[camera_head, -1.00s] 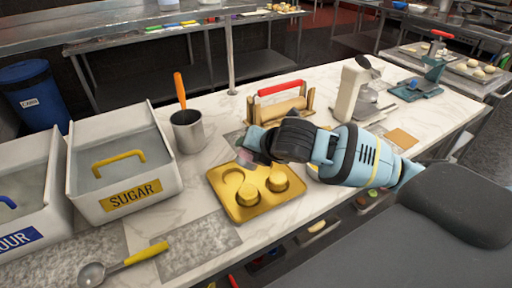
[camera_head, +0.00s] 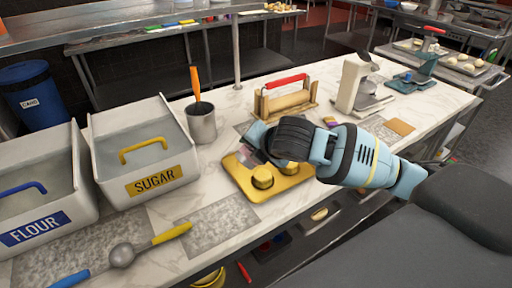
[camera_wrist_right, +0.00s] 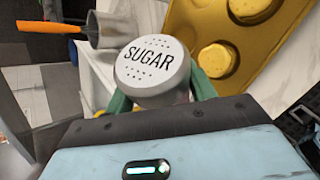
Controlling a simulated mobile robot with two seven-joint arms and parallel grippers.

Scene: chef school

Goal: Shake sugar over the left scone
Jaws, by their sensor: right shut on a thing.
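My right gripper (camera_head: 254,150) is shut on the sugar shaker and holds it over the back left part of the gold tray (camera_head: 246,193). In the right wrist view the shaker's white lid (camera_wrist_right: 152,68), marked SUGAR and dotted with holes, sits between the green fingers. In the head view the shaker is mostly hidden by the gripper. The left scone (camera_head: 262,178) and the right scone (camera_head: 289,168) sit on the tray, golden and round. Both also show in the right wrist view, top right. My left gripper is not in view.
The sugar bin (camera_head: 154,180) and flour bin (camera_head: 35,227) stand at the left. A metal pot (camera_head: 201,124) with an orange handle is behind the tray. Scoops lie at the front left.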

